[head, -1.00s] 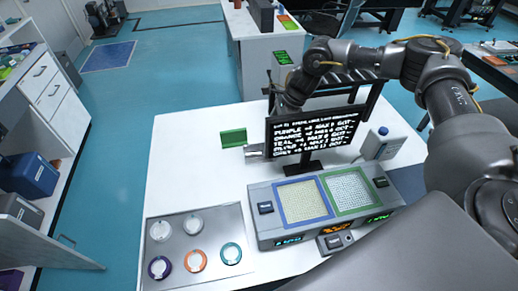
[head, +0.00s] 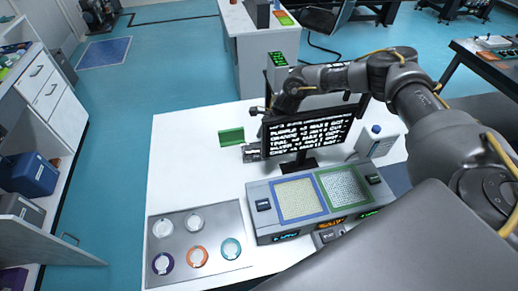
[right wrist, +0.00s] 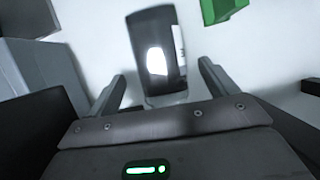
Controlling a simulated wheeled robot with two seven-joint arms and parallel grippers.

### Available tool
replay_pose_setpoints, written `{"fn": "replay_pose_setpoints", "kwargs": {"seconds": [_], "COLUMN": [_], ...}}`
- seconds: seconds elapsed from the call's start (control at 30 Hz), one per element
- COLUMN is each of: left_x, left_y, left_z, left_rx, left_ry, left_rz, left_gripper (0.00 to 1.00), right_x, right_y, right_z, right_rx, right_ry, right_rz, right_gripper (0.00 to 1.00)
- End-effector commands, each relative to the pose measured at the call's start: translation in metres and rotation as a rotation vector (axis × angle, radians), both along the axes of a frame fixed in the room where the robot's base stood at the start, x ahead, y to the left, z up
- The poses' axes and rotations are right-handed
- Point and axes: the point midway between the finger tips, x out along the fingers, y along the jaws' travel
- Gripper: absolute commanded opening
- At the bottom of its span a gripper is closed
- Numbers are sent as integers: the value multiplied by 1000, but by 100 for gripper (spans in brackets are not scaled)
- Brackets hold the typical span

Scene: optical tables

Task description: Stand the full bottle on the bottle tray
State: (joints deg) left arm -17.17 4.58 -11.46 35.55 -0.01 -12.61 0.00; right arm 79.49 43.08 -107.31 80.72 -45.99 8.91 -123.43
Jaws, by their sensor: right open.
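My right gripper (right wrist: 162,75) is open in the right wrist view. A dark, shiny object (right wrist: 148,28) with a pale label lies ahead between its fingers, apart from them; I cannot tell whether it is the full bottle. In the head view the right hand is mostly hidden behind the monitor. My left gripper is not in view.
The monitor (head: 310,133) stands behind a grey console (head: 262,222) with blue-framed and green-framed panels. A green block (head: 232,137) is left of the monitor and shows in the right wrist view (right wrist: 222,8). The white table (head: 185,160) is clear at left.

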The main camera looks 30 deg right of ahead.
Motion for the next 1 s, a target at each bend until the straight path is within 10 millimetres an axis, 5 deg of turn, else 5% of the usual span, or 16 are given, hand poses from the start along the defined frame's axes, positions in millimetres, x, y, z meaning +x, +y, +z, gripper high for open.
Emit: {"fn": "replay_pose_setpoints", "kwargs": {"seconds": [0.03,0.2,0.47,0.93,1.0], "left_x": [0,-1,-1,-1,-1], "left_y": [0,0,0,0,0], "left_z": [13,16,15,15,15], "left_rx": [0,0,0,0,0], "left_ry": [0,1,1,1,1], "left_rz": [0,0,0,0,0], "left_gripper": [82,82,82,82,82], "right_x": [0,4,4,4,5], "right_y": [3,10,11,11,11], "right_z": [-2,-22,-27,-26,-25], "right_rx": [-2,0,0,1,2], "right_ry": [4,1,0,0,-1], "right_rz": [0,-1,0,-1,0], "right_gripper": [85,85,85,27,24]}}
